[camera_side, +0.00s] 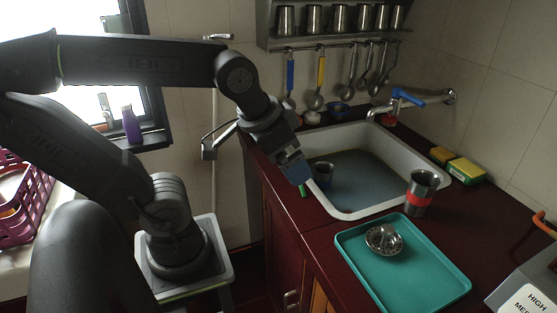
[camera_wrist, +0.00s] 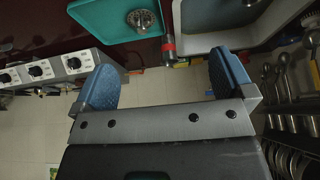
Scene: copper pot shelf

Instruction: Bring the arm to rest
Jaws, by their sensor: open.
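My gripper (camera_side: 296,172) is raised over the left edge of the sink in the side view, blue fingers pointing down. In the wrist view its two blue fingers (camera_wrist: 165,80) stand wide apart with nothing between them. The arm is bent, its upper links reaching in from the left. Beyond the fingers, the wrist view shows the teal tray (camera_wrist: 103,22), the steel cup with a red band (camera_wrist: 168,46) and the sink (camera_wrist: 238,40).
The teal tray (camera_side: 440,283) holds a round metal piece (camera_side: 382,240). The red-banded cup (camera_side: 421,190) stands by the sink's front right rim. A dark cup (camera_side: 323,174) is in the sink (camera_side: 345,211). A tap (camera_side: 385,107), hanging ladles (camera_side: 350,88) and a cup shelf (camera_side: 335,40) are behind.

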